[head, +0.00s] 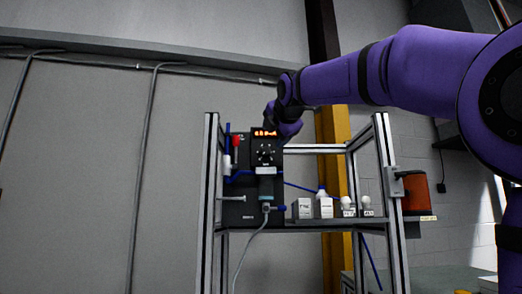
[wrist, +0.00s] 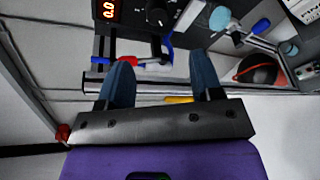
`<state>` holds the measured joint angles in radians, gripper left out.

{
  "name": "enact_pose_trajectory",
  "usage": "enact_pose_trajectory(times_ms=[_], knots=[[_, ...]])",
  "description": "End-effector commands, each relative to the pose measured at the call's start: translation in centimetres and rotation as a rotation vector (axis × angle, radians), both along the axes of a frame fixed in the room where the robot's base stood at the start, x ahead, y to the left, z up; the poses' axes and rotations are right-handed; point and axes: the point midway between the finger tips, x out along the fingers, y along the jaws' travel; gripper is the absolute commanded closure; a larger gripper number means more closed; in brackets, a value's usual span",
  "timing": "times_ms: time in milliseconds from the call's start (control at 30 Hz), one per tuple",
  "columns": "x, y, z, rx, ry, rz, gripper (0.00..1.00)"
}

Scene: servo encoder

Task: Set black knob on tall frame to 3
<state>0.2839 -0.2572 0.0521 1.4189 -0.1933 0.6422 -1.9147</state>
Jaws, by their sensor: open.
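The black knob (head: 265,153) sits on a dark panel on the tall aluminium frame (head: 209,190), with white scale marks around it. An orange lit display (head: 264,134) is just above it. In the wrist view the knob (wrist: 157,15) is at the top edge, beside the display (wrist: 109,10), which seems to read 0.0. The knob's pointer setting is too small to read. My gripper (wrist: 161,60) is open and empty, its two blue fingers spread and apart from the knob. In the head view my wrist is by the panel's upper right, and the fingers cannot be made out.
A red-handled part (head: 236,141) and blue tubing are left of the knob. A shelf (head: 335,222) on the right holds white boxes (head: 303,208) and small bulb-like items. A grey cable hangs below the panel.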

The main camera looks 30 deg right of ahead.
Motion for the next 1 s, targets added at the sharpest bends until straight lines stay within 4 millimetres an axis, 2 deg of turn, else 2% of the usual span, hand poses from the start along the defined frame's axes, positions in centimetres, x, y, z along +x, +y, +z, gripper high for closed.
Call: enact_pose_trajectory(times_ms=[167,700,1000], knots=[[1.1,-0.5,0.1,-0.021,0.001,0.001,0.4],[8.8,-3.4,-1.8,-0.017,0.0,0.001,0.4],[10.0,-3.8,-2.0,-0.017,-0.001,0.002,0.4]])
